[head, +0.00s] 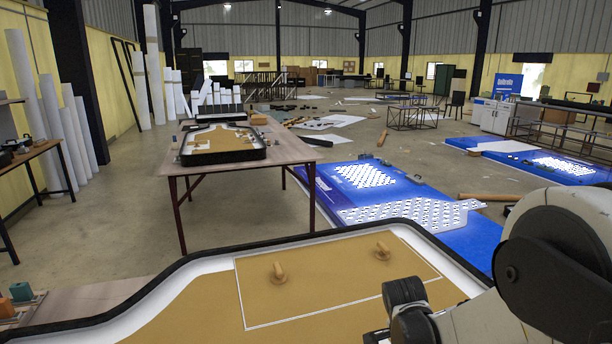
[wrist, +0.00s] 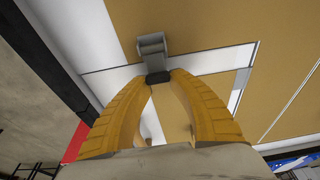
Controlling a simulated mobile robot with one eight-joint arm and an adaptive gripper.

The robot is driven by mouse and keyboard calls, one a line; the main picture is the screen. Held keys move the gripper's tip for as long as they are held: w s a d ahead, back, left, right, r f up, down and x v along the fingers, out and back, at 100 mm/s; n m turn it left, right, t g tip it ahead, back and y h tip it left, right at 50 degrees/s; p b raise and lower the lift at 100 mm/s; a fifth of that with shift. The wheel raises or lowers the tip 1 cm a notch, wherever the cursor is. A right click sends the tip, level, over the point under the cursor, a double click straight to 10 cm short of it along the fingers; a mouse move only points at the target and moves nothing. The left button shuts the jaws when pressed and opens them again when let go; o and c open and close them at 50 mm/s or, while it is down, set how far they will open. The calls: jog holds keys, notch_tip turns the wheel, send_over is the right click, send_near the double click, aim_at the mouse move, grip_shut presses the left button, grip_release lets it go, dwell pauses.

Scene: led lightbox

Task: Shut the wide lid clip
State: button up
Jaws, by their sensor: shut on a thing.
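The lid clip (wrist: 151,45) is a grey metal piece with a dark end, at the top middle of the wrist view. It sits over the edge between the tan board and a white strip. My gripper (wrist: 158,80) has its yellow fingertips closed on the dark end of the clip. The lid (head: 335,285) is a tan panel with a pale outline in the head view, with two wooden knobs (head: 279,272) (head: 382,250) on it. It lies in a large black-rimmed box (head: 140,300). The clip and my fingertips are not visible in the head view.
A table (head: 290,150) with a similar black-rimmed box (head: 223,143) stands behind. Blue lit panels (head: 390,190) lie on the floor to the right. A teal block (head: 21,291) sits at the lower left. Concrete floor is open at the left.

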jog(key=shift+w+d+f+b, duration=0.1)
jog(key=shift+d+f+b, duration=0.2)
jog(key=shift+f+b, duration=0.2)
grip_shut()
jog(key=shift+w+d+f+b, duration=0.1)
jog(key=shift+d+f+b, duration=0.2)
jog(key=shift+f+b, duration=0.1)
jog(key=o, duration=1.1)
grip_release()
jog(key=shift+c, duration=0.2)
jog(key=shift+r, duration=0.1)
jog(key=shift+p+v, duration=1.4)
jog(key=shift+v, duration=0.55)
